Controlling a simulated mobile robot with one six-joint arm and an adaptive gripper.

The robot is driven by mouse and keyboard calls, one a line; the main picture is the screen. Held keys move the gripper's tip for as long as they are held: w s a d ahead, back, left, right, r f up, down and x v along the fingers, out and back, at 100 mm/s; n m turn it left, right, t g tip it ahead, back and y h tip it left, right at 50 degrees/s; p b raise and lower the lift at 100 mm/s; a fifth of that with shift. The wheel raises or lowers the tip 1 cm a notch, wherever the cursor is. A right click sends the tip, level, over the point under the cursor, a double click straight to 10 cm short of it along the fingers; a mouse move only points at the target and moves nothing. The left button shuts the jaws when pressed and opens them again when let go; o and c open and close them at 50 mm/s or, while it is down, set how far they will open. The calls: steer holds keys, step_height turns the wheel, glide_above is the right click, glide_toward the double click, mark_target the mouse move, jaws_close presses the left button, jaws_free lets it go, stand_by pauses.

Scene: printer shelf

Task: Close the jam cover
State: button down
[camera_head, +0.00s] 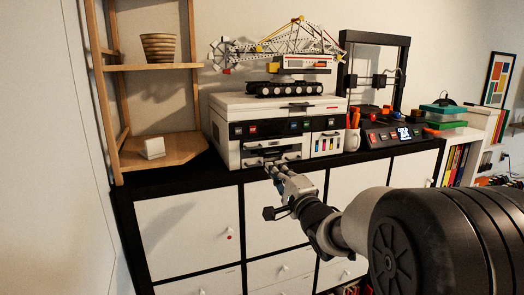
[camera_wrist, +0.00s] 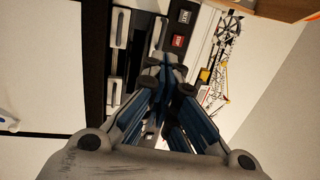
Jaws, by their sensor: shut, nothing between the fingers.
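A white printer (camera_head: 232,158) with a black control strip stands on the dark-topped cabinet. Its lower left front has two stacked grey handles, an upper one (camera_head: 268,142) and a lower one (camera_head: 284,157). I cannot tell for sure which part is the jam cover. My gripper (camera_head: 274,168) is shut and empty, close in front of the lower handle area. In the wrist view my gripper (camera_wrist: 166,72) points at the printer front, which appears turned sideways. A grey handle (camera_wrist: 159,34) shows just beyond the fingertips, which hide part of the front; contact cannot be judged.
A toy crane (camera_head: 290,65) stands on the printer. A wooden shelf (camera_head: 160,150) with a small white block stands left. The cabinet (camera_head: 188,225) has white doors below.

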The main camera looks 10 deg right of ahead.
steer(key=p+x, duration=0.1)
steer(key=x, duration=0.8)
steer(key=shift+w+p, duration=0.3)
steer(key=shift+p, duration=0.05)
steer(key=shift+a+r, duration=0.1)
